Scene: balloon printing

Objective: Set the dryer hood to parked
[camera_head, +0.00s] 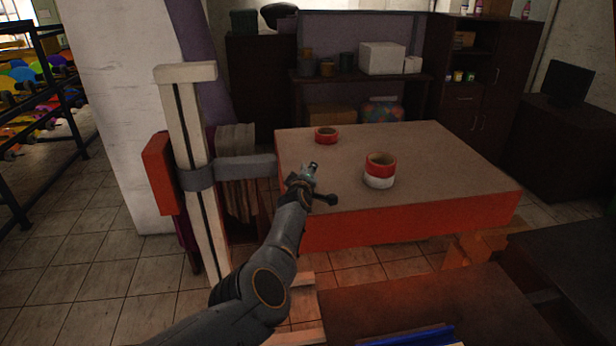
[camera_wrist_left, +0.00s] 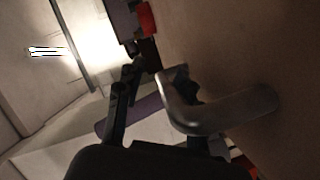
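A wide slab with a tan top and red sides (camera_head: 440,211), which looks like the dryer hood, stands level at the middle. A grey arm (camera_head: 246,167) runs from a collar on an upright post (camera_head: 203,220) to its left edge. My left gripper (camera_head: 312,185) is at the slab's front left corner. In the left wrist view a grey bent handle (camera_wrist_left: 232,110) lies close in front of the right finger. The fingers (camera_wrist_left: 152,82) are spread apart; I cannot tell whether they touch the handle. My right gripper is not in view.
A red and white roll or jar (camera_head: 380,180) and a red ring (camera_head: 326,135) appear on the tan top. A red box (camera_head: 159,173) is on the post. A dark bench (camera_head: 430,300) is in front. Tiled floor at left is mostly free.

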